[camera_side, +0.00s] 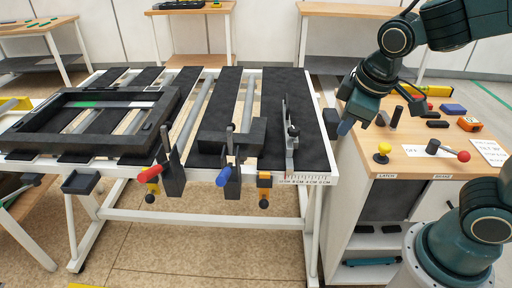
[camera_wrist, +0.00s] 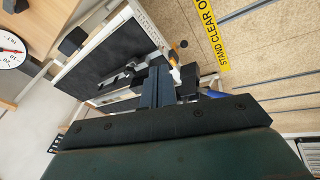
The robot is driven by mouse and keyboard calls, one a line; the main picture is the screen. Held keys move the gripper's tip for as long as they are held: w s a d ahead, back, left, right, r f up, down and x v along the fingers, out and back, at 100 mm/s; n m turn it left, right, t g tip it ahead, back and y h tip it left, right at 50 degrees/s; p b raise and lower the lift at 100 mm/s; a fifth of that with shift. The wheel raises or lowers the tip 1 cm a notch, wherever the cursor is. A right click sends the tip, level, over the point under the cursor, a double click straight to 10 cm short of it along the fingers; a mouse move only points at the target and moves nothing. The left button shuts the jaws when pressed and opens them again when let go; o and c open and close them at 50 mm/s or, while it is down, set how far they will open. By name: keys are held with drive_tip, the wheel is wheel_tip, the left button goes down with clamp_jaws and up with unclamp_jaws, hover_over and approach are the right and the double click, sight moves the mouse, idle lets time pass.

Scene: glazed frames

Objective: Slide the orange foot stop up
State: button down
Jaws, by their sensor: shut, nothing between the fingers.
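The orange foot stop (camera_side: 264,181) is on the front rail of the padded bench, just left of the printed scale, with a black knob below it. In the wrist view a small orange part (camera_wrist: 174,56), which looks like the same stop, shows beyond my fingers at the bench edge. My gripper (camera_side: 345,127) is shut and empty, above and right of the stop, over the gap between the bench and the wooden cabinet. It also shows in the wrist view (camera_wrist: 158,82). It appears apart from the stop.
A blue-handled lever (camera_side: 223,177) and a red-handled lever (camera_side: 150,174) stand left of the stop. A metal upright (camera_side: 290,140) stands right of it. A black frame (camera_side: 60,145) lies on the bench. The cabinet top (camera_side: 400,165) carries a yellow knob (camera_side: 382,152) and red-tipped lever (camera_side: 462,156).

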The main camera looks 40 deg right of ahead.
drive_tip(key=w+a+f+n+h, duration=0.2)
drive_tip(key=w+a+f+n, duration=0.25)
drive_tip(key=w+f, duration=0.2)
drive_tip(key=n+t+h, duration=0.1)
drive_tip(key=n+h, duration=0.4)
drive_tip(key=n, duration=0.6)
approach(264, 192)
drive_tip(key=s+a, duration=0.2)
drive_tip(key=s, duration=0.3)
wheel_tip(264, 192, down, 9)
drive_tip(key=s+a+n+t, duration=0.2)
drive_tip(key=n+t, duration=0.1)
drive_tip(key=n, duration=0.4)
drive_tip(key=shift+s+a+f+n+t+h, duration=0.2)
drive_tip(key=shift+s+n+t+h, duration=0.05)
drive_tip(key=shift+n+t+h, duration=0.15)
drive_tip(key=shift+d, duration=0.1)
drive_tip(key=w+d, duration=0.6)
drive_tip(key=shift+w+d+f, duration=0.2)
drive_tip(key=shift+w+f, duration=0.15)
drive_tip(key=shift+f, duration=0.05)
